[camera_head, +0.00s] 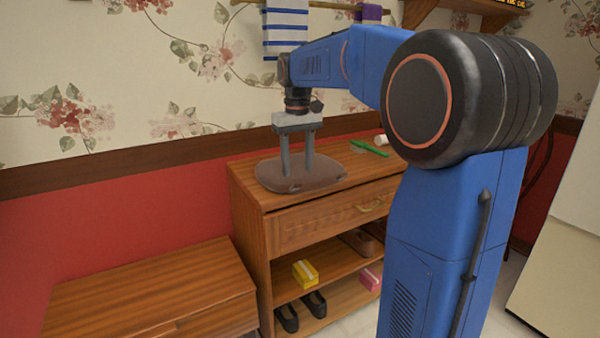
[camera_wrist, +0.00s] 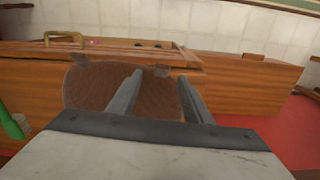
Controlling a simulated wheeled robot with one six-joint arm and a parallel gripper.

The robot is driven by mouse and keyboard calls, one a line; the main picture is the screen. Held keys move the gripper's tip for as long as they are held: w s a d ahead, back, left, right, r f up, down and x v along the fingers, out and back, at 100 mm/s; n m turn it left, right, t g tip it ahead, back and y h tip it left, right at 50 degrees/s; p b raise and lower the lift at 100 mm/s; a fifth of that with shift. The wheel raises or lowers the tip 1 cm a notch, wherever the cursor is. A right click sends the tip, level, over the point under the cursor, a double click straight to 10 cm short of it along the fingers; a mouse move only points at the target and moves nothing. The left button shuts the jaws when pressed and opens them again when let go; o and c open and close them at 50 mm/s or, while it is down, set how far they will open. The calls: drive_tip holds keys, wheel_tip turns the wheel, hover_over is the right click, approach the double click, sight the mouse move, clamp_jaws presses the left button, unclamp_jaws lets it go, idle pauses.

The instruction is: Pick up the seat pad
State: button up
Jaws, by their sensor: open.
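The seat pad (camera_head: 300,180) is a flat, brown, rounded pad lying on top of the wooden cabinet (camera_head: 246,179), near its left front edge. It also shows in the wrist view (camera_wrist: 95,90), with its brown textured face and small tabs at its edge. My gripper (camera_head: 297,174) points down over the pad with its two grey fingers apart. In the wrist view my gripper (camera_wrist: 160,75) has its fingers spread over the pad's right part, with nothing visible held between them. I cannot tell whether the fingertips touch the pad.
A green item (camera_head: 368,147) and a white roll (camera_head: 381,140) lie behind the pad, to the right. Below, the open shelves hold a yellow box (camera_head: 305,273), a pink box (camera_head: 369,279) and black shoes (camera_head: 315,304). A lower wooden unit (camera_head: 150,290) stands left. Towels (camera_head: 285,30) hang on the wall.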

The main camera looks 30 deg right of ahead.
drive_tip(key=shift+s+a+f, duration=0.1)
drive_tip(key=shift+f, duration=1.1)
drive_tip(key=shift+s+a+f, duration=0.1)
drive_tip(key=shift+f, duration=1.05)
drive_tip(key=shift+c, duration=0.3)
clamp_jaws()
